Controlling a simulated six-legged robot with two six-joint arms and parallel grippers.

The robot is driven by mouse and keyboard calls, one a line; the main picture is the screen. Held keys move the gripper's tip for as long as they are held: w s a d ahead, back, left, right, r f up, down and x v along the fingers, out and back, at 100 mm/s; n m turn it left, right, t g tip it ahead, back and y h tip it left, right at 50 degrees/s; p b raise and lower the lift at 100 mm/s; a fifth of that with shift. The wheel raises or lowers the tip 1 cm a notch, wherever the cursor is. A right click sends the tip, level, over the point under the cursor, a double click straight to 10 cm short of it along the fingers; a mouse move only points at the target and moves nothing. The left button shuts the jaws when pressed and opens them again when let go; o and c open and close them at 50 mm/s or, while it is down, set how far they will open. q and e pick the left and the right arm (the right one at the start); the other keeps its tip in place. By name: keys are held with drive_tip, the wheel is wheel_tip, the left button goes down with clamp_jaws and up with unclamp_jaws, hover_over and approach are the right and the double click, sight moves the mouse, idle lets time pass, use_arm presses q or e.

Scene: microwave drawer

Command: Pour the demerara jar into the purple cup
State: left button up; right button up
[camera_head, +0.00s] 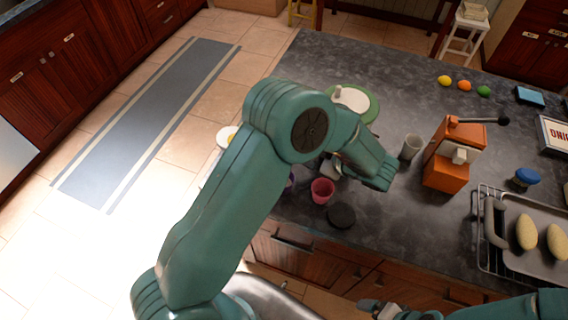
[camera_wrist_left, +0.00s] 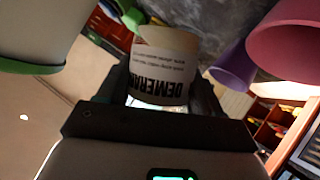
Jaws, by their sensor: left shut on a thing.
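The demerara jar (camera_wrist_left: 162,65), pale with a white label, sits between the fingers of my left gripper (camera_wrist_left: 158,88) in the left wrist view. My left gripper is shut on it, and the label text appears upside down there. The purple cup (camera_wrist_left: 231,66) is right of the jar in that view. In the head view it is nearly all hidden behind my left arm, with a sliver (camera_head: 291,181) showing beside the arm. My left fingers and the jar are largely covered by the arm there. My right gripper (camera_head: 379,309) is low at the bottom edge, its jaws unclear.
A pink cup (camera_head: 322,191) stands near the counter's front edge, with a dark round disc (camera_head: 341,215) beside it. A grey cup (camera_head: 411,147) and an orange machine (camera_head: 455,157) stand to the right. A rack with a tray (camera_head: 541,215) is farther right.

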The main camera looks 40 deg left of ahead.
use_arm(q)
drive_tip(key=shift+w+d+r+m+g+y, duration=0.1)
drive_tip(key=shift+w+r+m+g+y, duration=0.15)
drive_tip(key=shift+m+g, duration=0.2)
drive_tip(key=shift+r+m+g+y, duration=0.1)
drive_tip(key=shift+m+g+y, duration=0.25)
drive_tip(key=shift+m+g, duration=0.1)
drive_tip(key=shift+w+r+m+g, duration=0.2)
drive_tip(key=shift+m+g, duration=0.1)
drive_tip(key=shift+m, duration=0.1)
drive_tip(key=shift+s+r, duration=0.2)
drive_tip(key=shift+r, duration=0.1)
drive_tip(key=shift+w+r, duration=0.2)
drive_tip(key=shift+r, duration=1)
drive_tip(key=shift+s+r, duration=0.2)
drive_tip(key=shift+r, duration=0.35)
drive_tip(key=shift+w+f, duration=0.1)
drive_tip(key=shift+w, duration=0.1)
drive_tip(key=shift+s, duration=0.15)
drive_tip(key=shift+d, duration=0.1)
